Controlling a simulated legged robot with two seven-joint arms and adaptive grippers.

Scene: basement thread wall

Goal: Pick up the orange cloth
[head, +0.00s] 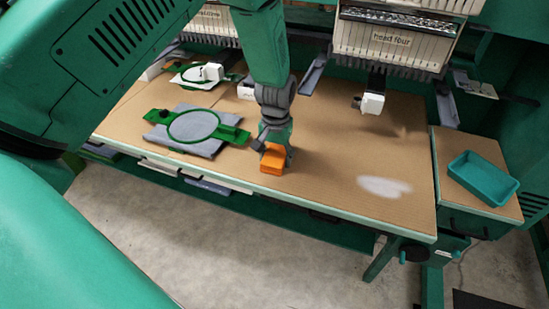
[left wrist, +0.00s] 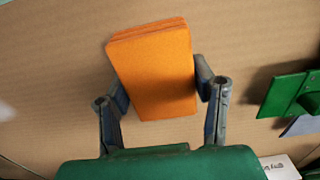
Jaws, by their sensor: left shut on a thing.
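The orange cloth (head: 272,159) is a folded, block-like stack near the front edge of the brown table (head: 330,183) in the head view. In the left wrist view the cloth (left wrist: 155,65) fills the space between the two fingers. My left gripper (head: 272,147) reaches down from above and is shut on the cloth; its fingers also show in the left wrist view (left wrist: 163,95), one on each side. I cannot tell whether the cloth still touches the table. My right gripper is not in view.
A green hoop on grey fabric (head: 192,126) lies left of the cloth. A white patch (head: 384,187) lies to the right. A teal tray (head: 482,181) sits on a side table. Embroidery heads (head: 390,40) stand behind. The table right of the cloth is mostly clear.

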